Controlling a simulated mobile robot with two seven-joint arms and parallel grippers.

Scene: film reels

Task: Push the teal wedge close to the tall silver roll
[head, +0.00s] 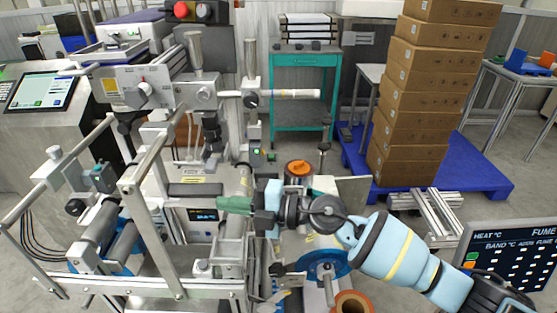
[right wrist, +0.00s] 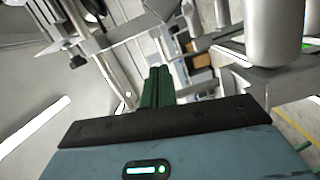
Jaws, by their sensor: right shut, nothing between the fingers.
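My right gripper (head: 234,204) reaches in from the right over the middle of the machine in the head view. Its green fingers are shut together with nothing between them; they also show in the right wrist view (right wrist: 155,88). I cannot pick out a teal wedge in either view. Upright silver cylinders stand at the back of the machine, one at the left (head: 196,50) and one to its right (head: 250,62). A large silver cylinder (right wrist: 273,35) shows at the upper right in the right wrist view. I cannot tell which is the tall silver roll. My left gripper is out of view.
Metal rails and rollers (head: 120,250) crowd the left of the machine. An orange-topped roll (head: 299,169) stands just behind my right gripper. A screen panel (head: 510,255) is at the lower right. Stacked boxes (head: 425,90) and a teal cart (head: 303,60) stand behind.

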